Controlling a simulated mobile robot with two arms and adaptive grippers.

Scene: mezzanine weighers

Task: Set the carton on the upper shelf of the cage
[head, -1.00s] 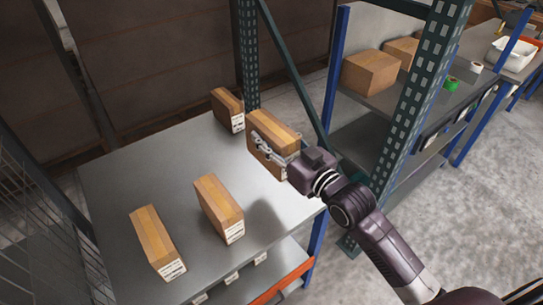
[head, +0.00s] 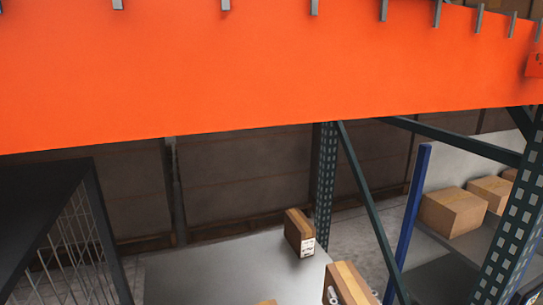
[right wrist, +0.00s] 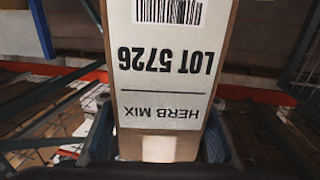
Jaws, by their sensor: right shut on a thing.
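The carton (right wrist: 165,60) fills the middle of the right wrist view, its white label reading HERB MIX, LOT 5726 upside down. My right gripper (right wrist: 160,140) is shut on it, with a finger on each side. In the head view the carton (head: 352,283) shows at the bottom edge, cut off, with part of my right gripper (head: 333,296) against its left side. What lies under the carton is hidden. A cage with mesh sides (head: 78,240) and a dark top stands at the left; its shelves cannot be made out. My left gripper is not in view.
A wide orange beam (head: 250,75) crosses the top of the head view. Another carton (head: 300,232) stands on the grey shelf (head: 215,265), with bare room left of it. A green upright (head: 326,180) and braces stand behind. More boxes (head: 453,210) sit at right.

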